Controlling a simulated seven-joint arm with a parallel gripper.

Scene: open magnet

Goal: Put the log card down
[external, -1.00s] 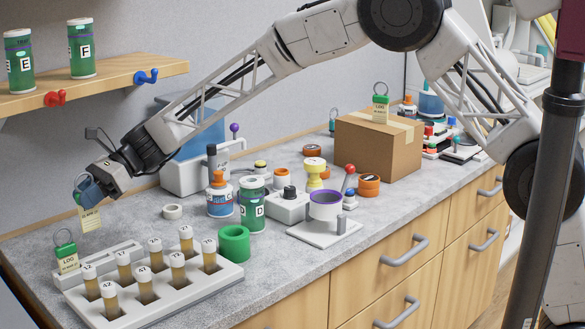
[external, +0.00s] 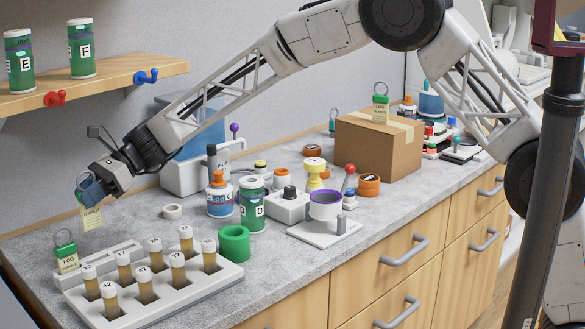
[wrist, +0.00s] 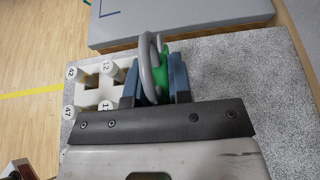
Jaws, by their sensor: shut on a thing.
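A pale log card (external: 91,217) hangs below my gripper (external: 92,188) at the left of the external view, above the counter behind the vial rack. My gripper is shut on the card's ring and green clip, which show between the fingers in the wrist view (wrist: 156,72). The card's face is hidden in the wrist view. A second log card (external: 67,258) with a green clip and ring stands at the back left of the vial rack. A third log card (external: 380,108) stands on the cardboard box.
The white rack (external: 205,290) holds several numbered vials in front of my gripper.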

